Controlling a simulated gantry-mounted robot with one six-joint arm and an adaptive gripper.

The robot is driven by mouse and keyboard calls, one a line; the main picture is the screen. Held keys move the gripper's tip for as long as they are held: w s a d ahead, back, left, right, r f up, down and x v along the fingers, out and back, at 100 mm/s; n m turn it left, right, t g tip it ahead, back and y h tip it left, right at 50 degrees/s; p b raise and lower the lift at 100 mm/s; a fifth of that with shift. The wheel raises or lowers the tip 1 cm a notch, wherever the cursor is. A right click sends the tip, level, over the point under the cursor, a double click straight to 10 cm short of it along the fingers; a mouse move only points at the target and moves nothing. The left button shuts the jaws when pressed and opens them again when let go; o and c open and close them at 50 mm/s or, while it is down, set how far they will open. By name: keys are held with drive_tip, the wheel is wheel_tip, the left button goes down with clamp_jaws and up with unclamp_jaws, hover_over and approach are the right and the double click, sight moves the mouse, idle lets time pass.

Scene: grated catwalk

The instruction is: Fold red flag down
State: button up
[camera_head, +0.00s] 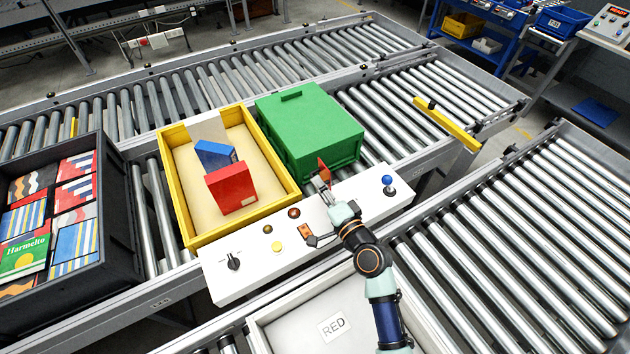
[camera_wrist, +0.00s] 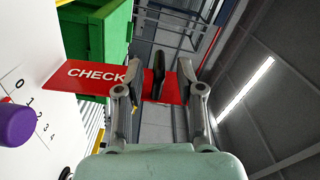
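The red flag (camera_head: 323,170) stands up from the white control panel (camera_head: 262,245), beside the green box. In the wrist view the flag (camera_wrist: 85,78) reads CHECK and reaches from the left to behind and between my fingers. A dark upright piece (camera_wrist: 158,75) shows against the flag between the fingers. My gripper (camera_head: 330,190) is at the flag in the head view. In the wrist view my gripper (camera_wrist: 160,78) is open, one finger on each side of the dark piece. I cannot tell whether either finger touches the flag.
The panel has a blue-topped lever (camera_head: 387,183), a black dial (camera_head: 233,263) and buttons. A purple knob (camera_wrist: 15,125) is close at left in the wrist view. Behind the panel are a green box (camera_head: 310,125) and a yellow tray (camera_head: 180,190) with boxes. A black crate (camera_head: 122,215) stands left.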

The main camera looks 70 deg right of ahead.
drive_tip(key=x, duration=0.3)
drive_tip(key=shift+w, duration=0.1)
drive_tip(key=shift+c, duration=0.3)
clamp_jaws()
drive_tip(key=shift+r, duration=0.1)
